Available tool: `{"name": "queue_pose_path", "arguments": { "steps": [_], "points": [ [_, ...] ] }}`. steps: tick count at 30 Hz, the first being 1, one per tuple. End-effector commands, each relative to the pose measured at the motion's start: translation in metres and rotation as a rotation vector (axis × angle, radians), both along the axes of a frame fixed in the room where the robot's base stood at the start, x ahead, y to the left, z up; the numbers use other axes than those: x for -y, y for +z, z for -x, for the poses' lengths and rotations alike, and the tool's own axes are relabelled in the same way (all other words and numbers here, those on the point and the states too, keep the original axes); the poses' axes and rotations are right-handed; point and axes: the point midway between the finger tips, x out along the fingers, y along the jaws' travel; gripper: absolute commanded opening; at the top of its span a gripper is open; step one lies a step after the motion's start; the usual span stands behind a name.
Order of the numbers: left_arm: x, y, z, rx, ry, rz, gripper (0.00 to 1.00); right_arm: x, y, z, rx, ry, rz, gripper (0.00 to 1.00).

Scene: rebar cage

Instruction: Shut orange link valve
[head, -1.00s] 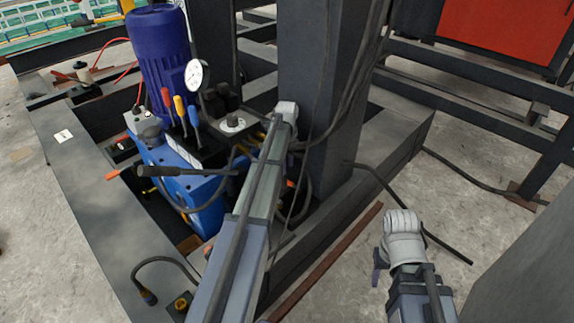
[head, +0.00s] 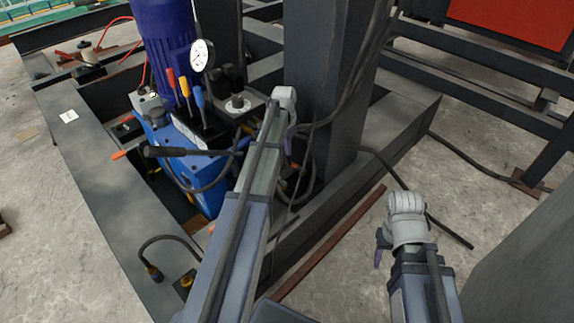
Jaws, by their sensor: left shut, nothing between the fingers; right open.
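A blue hydraulic pump unit (head: 165,45) stands at the upper left with a pressure gauge (head: 202,55) and red, yellow and blue levers. An orange-tipped lever (head: 119,155) sticks out at its left. Small orange parts show low behind my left arm, mostly hidden. I cannot tell which orange part is the link valve. My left gripper (head: 289,146) is beside the dark column, right of the pump, shut and empty; its fingers are small and partly hidden. My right gripper (head: 382,248) is open and empty over the floor at the right, apart from the pump.
A thick dark steel column (head: 325,80) stands right behind my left gripper, with cables along it. Dark beams (head: 95,190) frame the pump. A hose end (head: 153,272) lies at lower left. A dark cable (head: 450,233) crosses the floor beyond my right gripper.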

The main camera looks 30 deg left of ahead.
Motion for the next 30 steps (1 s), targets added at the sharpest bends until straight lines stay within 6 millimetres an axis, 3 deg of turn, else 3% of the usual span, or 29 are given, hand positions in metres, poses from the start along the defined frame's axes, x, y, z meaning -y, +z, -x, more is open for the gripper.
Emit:
{"name": "queue_pose_path", "arguments": {
  "steps": [17,30],
  "points": [
    [-0.003,0.002,0.04,0.061,1.569,0.243,0.0,0.0,-0.002,0.0,0.0,0.0,0.0,0.53],
    [-0.005,0.007,0.068,-0.018,2.745,0.549,0.0,0.0,-0.003,0.0,0.0,0.001,0.0,0.53]
  ]
}}
